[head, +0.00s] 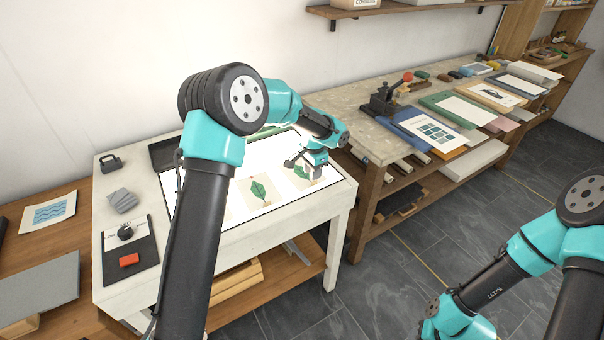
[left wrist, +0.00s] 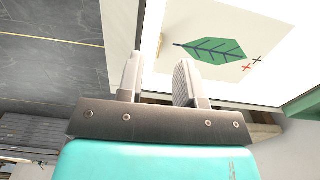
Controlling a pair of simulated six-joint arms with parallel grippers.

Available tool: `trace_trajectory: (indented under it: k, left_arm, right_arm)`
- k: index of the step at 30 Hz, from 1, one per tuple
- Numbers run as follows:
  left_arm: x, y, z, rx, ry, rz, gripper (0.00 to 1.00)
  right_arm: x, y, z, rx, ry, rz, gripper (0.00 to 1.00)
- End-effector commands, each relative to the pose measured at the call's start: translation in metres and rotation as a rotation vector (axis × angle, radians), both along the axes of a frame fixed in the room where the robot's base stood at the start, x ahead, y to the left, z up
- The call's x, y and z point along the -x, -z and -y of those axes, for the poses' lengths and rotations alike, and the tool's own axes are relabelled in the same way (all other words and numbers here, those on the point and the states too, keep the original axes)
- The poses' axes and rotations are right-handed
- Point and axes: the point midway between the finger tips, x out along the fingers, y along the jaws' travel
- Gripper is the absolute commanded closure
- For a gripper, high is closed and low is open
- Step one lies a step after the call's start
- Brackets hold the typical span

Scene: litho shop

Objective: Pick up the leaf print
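A cream leaf print (head: 244,206) with a dark green leaf lies flat on the bright light table (head: 225,275). A second cream sheet with a green motif (head: 300,170) lies to its right, partly hidden by my left gripper (head: 308,168). In the left wrist view a leaf print (left wrist: 215,50) with a green leaf and small red and black crosses lies beyond the fingers; I cannot tell which of the two sheets it is. My left gripper (left wrist: 160,80) has its fingers apart, with nothing seen between them. My right gripper is out of view.
A long bench (head: 375,140) with prints stands to the right. Floor (head: 390,290) lies clear between table and right arm.

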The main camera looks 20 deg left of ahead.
Motion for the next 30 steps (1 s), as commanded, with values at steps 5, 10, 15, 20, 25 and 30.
trace_trajectory:
  k: [5, 10, 15, 20, 25, 30]
  left_arm:
    - [0.000, 0.004, 0.000, 0.000, 0.000, -0.001, 0.67]
    - [0.000, 0.023, -0.001, -0.001, 0.001, -0.003, 0.67]
    - [0.000, 0.045, -0.001, 0.000, 0.001, -0.001, 0.67]
    - [0.000, 0.052, -0.001, 0.001, 0.000, 0.003, 0.67]
    - [0.000, 0.052, -0.001, 0.001, 0.000, 0.003, 0.67]
    - [0.000, 0.052, -0.001, 0.002, 0.000, 0.002, 0.67]
  right_arm:
    - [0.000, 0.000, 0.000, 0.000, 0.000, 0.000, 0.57]
    - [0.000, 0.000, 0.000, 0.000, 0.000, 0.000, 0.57]
    - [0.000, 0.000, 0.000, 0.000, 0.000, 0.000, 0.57]
    - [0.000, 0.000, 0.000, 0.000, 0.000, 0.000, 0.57]
    - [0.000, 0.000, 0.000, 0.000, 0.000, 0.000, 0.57]
    - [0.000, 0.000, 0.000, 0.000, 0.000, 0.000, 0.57]
